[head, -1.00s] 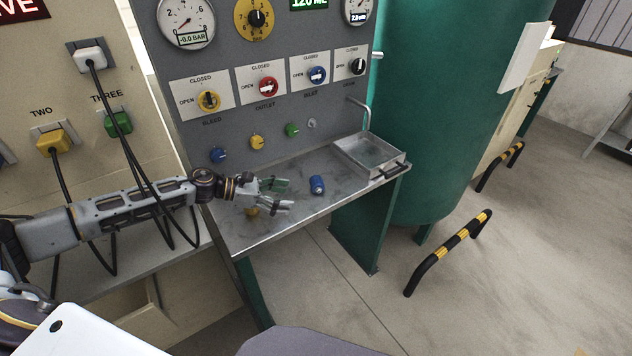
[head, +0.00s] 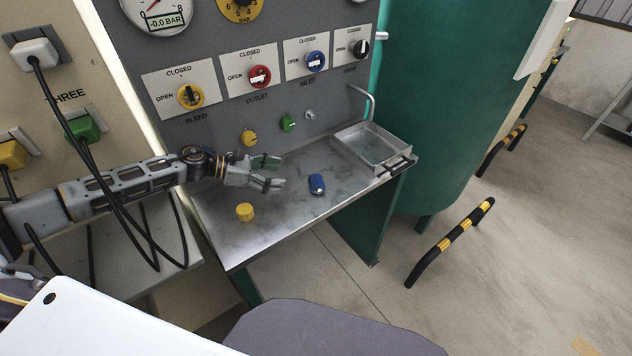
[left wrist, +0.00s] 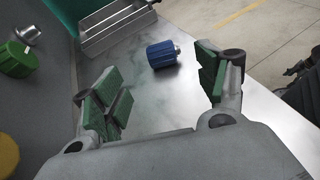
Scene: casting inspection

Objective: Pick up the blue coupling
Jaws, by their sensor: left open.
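The blue coupling (head: 317,184) lies on its side on the metal bench top, right of my left gripper in the head view. In the left wrist view the blue coupling (left wrist: 162,54) lies ahead of the fingertips, between their lines, with its metal end to the right. My left gripper (head: 275,172) is open and empty, with green pads on its fingers; it also shows in the left wrist view (left wrist: 160,88). It is apart from the coupling. My right gripper is not in view.
A yellow coupling (head: 245,212) stands near the bench's left side. Yellow (head: 249,138) and green (head: 288,123) fittings are on the panel. A metal tray (head: 345,155) sits at the bench's right end. Black cables hang across my left arm.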

